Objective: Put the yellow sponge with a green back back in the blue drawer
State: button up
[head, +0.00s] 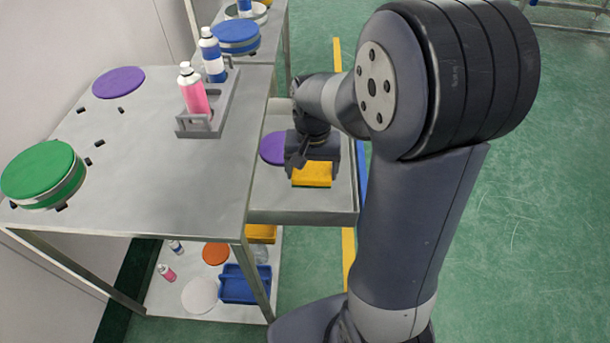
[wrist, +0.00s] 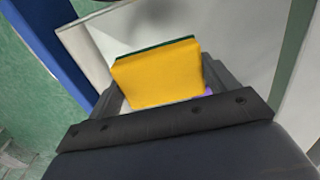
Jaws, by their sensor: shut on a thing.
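The yellow sponge with a green back (head: 312,174) is between the jaws of my gripper (head: 311,164). In the wrist view the sponge (wrist: 158,75) fills the space between the two dark fingers, with its green back along the far edge. The drawer (head: 300,218) is pulled out from the grey table, and its blue front shows at the right (head: 362,185) and in the wrist view (wrist: 50,40). My gripper points down over the open drawer. I cannot tell whether the sponge touches the drawer floor.
A purple disc (head: 273,149) lies in the drawer beside my gripper. A green round thing (head: 40,172) sits at the left.

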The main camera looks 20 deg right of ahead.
aim_at(312, 170)
notch_tip(312, 170, down, 8)
jog(key=shift+r+b, duration=0.1)
jog(key=shift+b, duration=0.35)
jog(key=shift+f, duration=0.2)
jog(key=o, duration=0.9)
notch_tip(312, 170, up, 12)
jog(key=shift+r+p, duration=0.2)
jog(key=shift+p, duration=0.7)
